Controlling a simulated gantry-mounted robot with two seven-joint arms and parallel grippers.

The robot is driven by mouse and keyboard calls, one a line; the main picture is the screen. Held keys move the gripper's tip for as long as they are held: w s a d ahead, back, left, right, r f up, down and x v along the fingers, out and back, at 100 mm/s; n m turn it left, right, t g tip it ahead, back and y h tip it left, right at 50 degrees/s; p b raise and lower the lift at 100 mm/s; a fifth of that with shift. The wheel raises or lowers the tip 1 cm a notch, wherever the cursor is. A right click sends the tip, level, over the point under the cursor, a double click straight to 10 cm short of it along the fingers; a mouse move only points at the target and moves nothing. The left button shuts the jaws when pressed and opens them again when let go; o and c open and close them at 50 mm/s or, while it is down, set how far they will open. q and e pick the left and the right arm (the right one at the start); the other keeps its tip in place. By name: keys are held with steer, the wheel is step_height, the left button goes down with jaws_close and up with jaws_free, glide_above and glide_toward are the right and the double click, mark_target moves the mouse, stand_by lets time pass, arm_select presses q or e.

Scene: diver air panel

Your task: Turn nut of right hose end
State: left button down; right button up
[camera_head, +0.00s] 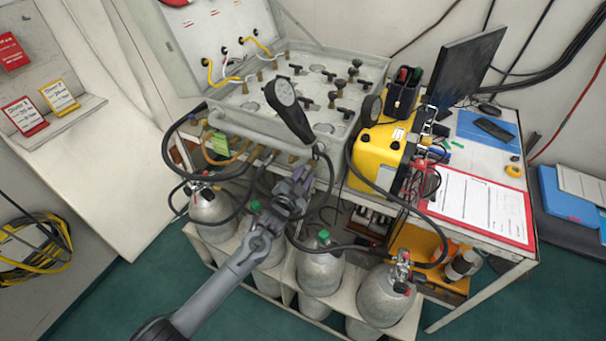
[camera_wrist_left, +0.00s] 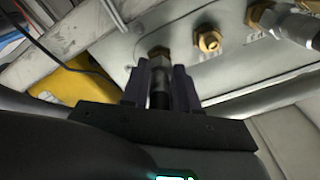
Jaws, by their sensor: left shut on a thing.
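My left gripper (camera_head: 303,178) is at the front edge of the air panel (camera_head: 232,122). In the left wrist view, its two dark fingers (camera_wrist_left: 160,88) are shut on a hose end, one finger on each side. The hose end's silver nut (camera_wrist_left: 159,64) shows between the fingers, against a brass fitting (camera_wrist_left: 158,51) on the panel's front face. Black hose runs down from the nut between the fingers. I cannot tell how tight the nut is. In the head view the gripper hides the hose end. My right gripper is in neither view.
In the left wrist view, a bare brass fitting (camera_wrist_left: 208,41) and another silver hose end (camera_wrist_left: 296,25) are to the right. Grey cylinders (camera_head: 320,268) stand below the panel. A yellow case (camera_head: 380,152) and loose black hoses lie close on the right.

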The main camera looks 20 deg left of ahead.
arm_select(q)
steer(key=shift+n, duration=0.5)
steer(key=c, duration=0.8)
jaws_free()
steer(key=shift+c, duration=0.2)
steer(key=shift+s, duration=0.15)
steer(key=s+a+p, duration=0.1)
steer(key=s+p, duration=0.1)
steer(key=s, duration=0.8)
steer(key=shift+s, duration=0.25)
steer(key=shift+f, duration=0.1)
